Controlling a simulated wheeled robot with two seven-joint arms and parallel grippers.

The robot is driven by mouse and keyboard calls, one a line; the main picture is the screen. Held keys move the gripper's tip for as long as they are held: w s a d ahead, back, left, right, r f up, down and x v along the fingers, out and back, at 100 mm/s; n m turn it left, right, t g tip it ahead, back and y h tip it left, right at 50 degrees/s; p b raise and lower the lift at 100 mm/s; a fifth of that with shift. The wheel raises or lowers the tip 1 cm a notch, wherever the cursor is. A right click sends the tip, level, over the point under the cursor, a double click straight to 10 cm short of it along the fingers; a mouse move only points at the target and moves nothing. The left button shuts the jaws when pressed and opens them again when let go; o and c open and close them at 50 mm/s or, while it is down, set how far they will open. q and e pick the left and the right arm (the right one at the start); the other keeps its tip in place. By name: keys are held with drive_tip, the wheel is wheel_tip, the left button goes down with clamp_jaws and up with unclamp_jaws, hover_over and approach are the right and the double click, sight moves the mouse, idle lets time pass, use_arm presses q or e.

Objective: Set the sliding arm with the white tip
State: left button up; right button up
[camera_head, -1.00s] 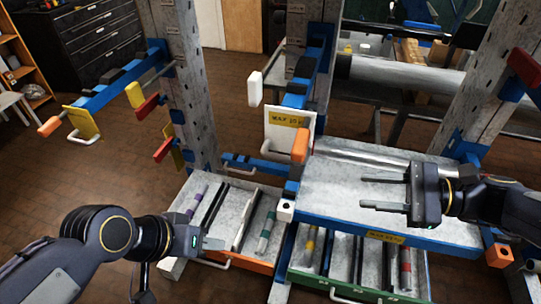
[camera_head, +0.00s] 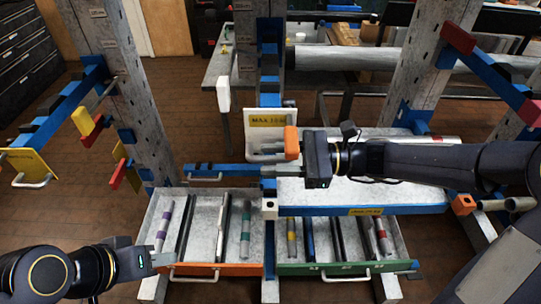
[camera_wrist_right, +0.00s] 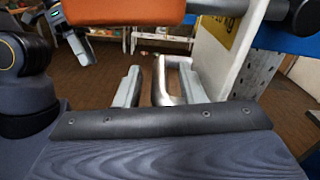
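A white upright block (camera_head: 223,94) stands left of the middle post, apparently a rod's tip; its joint is unclear. Right of it a blue arm (camera_head: 270,70) points towards me. My right gripper (camera_head: 268,171) is by the handle. In the right wrist view its fingers (camera_wrist_right: 160,88) are apart, with the metal handle (camera_wrist_right: 183,68) between them. My left gripper (camera_head: 162,259) is low left; its opening is unclear.
A grey shelf (camera_head: 350,194) with a blue front rail lies under my right arm. Below are open trays with orange (camera_head: 222,269) and green (camera_head: 335,268) fronts, holding several rods. Another blue arm with a yellow plate (camera_head: 28,162) is at the left.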

drive_tip(key=shift+a, duration=0.45)
clamp_jaws()
wheel_tip(320, 180, down, 10)
drive_tip(key=b, duration=0.6)
drive_tip(key=shift+f, duration=0.25)
drive_tip(key=shift+s, duration=0.1)
